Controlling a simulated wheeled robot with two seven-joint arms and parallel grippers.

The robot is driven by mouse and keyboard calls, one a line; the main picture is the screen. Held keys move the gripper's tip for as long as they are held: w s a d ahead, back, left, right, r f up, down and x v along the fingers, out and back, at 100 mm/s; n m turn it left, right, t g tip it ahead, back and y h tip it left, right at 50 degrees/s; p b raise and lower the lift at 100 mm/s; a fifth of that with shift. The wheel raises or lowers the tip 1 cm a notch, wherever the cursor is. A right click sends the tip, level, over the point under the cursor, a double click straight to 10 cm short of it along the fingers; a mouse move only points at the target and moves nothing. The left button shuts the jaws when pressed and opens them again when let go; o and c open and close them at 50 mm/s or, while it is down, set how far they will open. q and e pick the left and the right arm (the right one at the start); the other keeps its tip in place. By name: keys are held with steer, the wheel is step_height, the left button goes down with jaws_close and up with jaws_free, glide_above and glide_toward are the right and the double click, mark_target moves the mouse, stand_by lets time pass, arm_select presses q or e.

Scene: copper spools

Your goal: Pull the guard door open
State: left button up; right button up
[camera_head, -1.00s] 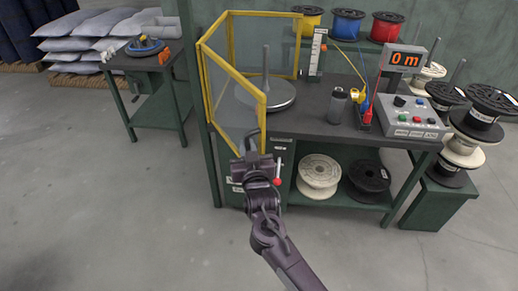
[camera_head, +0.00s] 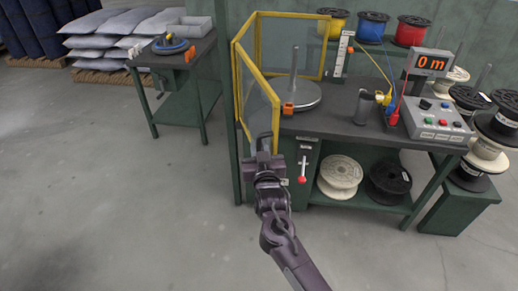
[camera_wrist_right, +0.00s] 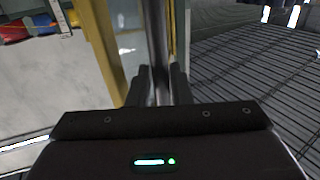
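The guard door (camera_head: 260,105) is a clear panel in a yellow frame on the left side of the bench guard. It stands swung out toward the front, ajar. My right gripper (camera_head: 264,150) is at the lower part of its free edge. In the right wrist view my right gripper (camera_wrist_right: 160,88) has its fingers on both sides of a vertical metal bar, the door handle (camera_wrist_right: 157,40), and is shut on it. The door's yellow frame (camera_wrist_right: 103,50) stands just left of the handle there. My left gripper is not in view.
A round metal plate with a spindle (camera_head: 294,90) stands inside the guard. An orange block (camera_head: 288,108) sits at the bench's front edge, above a red-knobbed lever (camera_head: 303,178). A side table (camera_head: 180,57) stands left. The floor (camera_head: 130,215) in front is clear.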

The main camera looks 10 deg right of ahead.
steer(key=shift+f, duration=0.1)
steer(key=shift+s, duration=0.15)
steer(key=s+b, duration=0.1)
steer(key=s, duration=0.6)
steer(key=shift+s, duration=0.15)
steer(key=shift+c, duration=0.3)
